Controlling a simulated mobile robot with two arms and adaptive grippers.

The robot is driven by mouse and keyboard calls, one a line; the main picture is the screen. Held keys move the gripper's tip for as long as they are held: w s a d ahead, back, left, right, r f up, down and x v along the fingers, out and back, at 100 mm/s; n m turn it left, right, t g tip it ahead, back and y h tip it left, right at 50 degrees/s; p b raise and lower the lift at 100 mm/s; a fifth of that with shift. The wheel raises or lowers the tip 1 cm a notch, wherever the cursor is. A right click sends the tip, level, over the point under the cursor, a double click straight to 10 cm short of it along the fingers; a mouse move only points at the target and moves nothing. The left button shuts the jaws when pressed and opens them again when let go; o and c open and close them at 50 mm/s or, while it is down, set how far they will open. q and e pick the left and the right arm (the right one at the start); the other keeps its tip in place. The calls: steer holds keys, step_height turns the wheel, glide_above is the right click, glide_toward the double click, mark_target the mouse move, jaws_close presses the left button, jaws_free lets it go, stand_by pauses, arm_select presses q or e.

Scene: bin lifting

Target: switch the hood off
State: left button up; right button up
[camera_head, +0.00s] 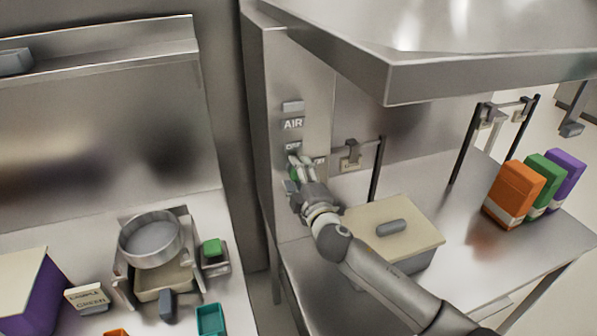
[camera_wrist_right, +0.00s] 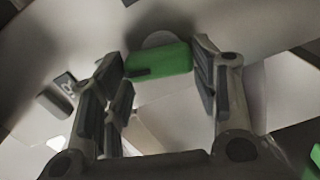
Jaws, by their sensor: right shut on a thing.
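The hood's steel side panel (camera_head: 283,75) carries an AIR label (camera_head: 292,124), with a smaller label (camera_head: 293,147) below it that seems to read OFF. Under these is a green switch knob (camera_head: 294,173), partly hidden by my right gripper (camera_head: 297,163). In the right wrist view the green knob (camera_wrist_right: 160,62) spans the space between the fingertips, in front of a round grey base. My right gripper (camera_wrist_right: 158,68) is shut on it. A dark mark on the knob lies toward its left end; a small label (camera_wrist_right: 66,82) is beyond it. My left gripper is not in view.
The steel hood canopy (camera_head: 480,67) overhangs the panel. Orange, green and purple boxes (camera_head: 545,172) stand at right. A round pan (camera_head: 152,238) and small items fill the left counter.

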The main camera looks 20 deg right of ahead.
steer(key=shift+a+f+n+p, duration=0.1)
steer(key=shift+n+p, duration=0.3)
steer(key=shift+n, duration=1.2)
steer(key=o, duration=1)
steer(key=s, duration=1.2)
steer(key=shift+d, duration=0.25)
